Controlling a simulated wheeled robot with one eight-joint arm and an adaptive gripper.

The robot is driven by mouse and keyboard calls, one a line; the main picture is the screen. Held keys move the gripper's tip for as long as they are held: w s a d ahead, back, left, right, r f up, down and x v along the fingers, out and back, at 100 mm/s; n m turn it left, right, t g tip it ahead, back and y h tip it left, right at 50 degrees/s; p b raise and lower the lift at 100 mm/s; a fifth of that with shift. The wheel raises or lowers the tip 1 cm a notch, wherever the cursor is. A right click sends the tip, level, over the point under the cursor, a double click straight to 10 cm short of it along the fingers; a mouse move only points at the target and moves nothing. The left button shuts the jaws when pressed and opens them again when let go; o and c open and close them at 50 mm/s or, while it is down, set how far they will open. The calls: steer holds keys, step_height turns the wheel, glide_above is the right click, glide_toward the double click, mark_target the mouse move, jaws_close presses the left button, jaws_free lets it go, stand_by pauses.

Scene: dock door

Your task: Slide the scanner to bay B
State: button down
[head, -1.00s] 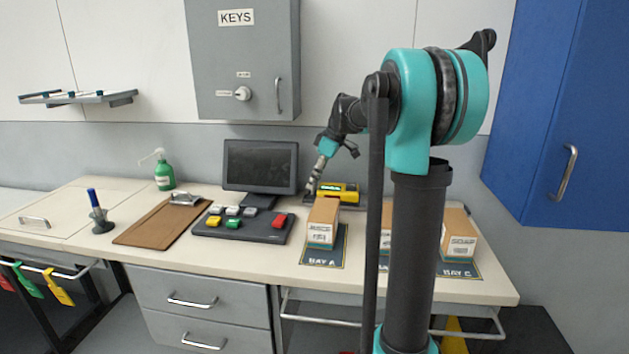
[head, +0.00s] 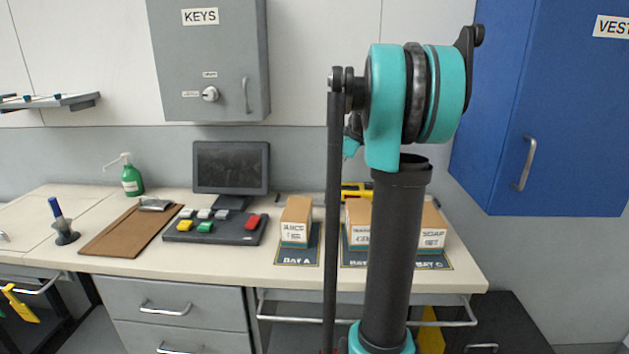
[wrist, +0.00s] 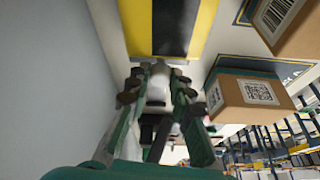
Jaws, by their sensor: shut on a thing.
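The yellow-and-black scanner (head: 357,190) stands at the back of the counter, behind the bay B box, its right part hidden by my arm. In the wrist view its yellow and dark face (wrist: 203,30) fills the top middle. My gripper (wrist: 157,80) is shut on it, with a pale grey part between the fingers; the exact contact is hard to see. In the head view my gripper is hidden behind my arm. The bay B mat (head: 352,257) lies at the counter front with a cardboard box (head: 357,211) on it, partly covered by my arm.
Boxes stand on the bay A mat (head: 298,257) and the bay C mat (head: 436,262). A monitor (head: 231,167), a button panel (head: 215,230) and a clipboard (head: 125,232) lie to the left. The blue cabinet (head: 560,110) hangs at right.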

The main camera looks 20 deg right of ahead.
mark_target(352, 187)
steer(key=shift+s+d, duration=0.3)
steer(key=shift+d, duration=0.5)
steer(key=c, duration=1.3)
jaws_free()
steer(key=shift+c, duration=0.2)
steer(key=v, duration=1.2)
steer(key=shift+a, duration=0.1)
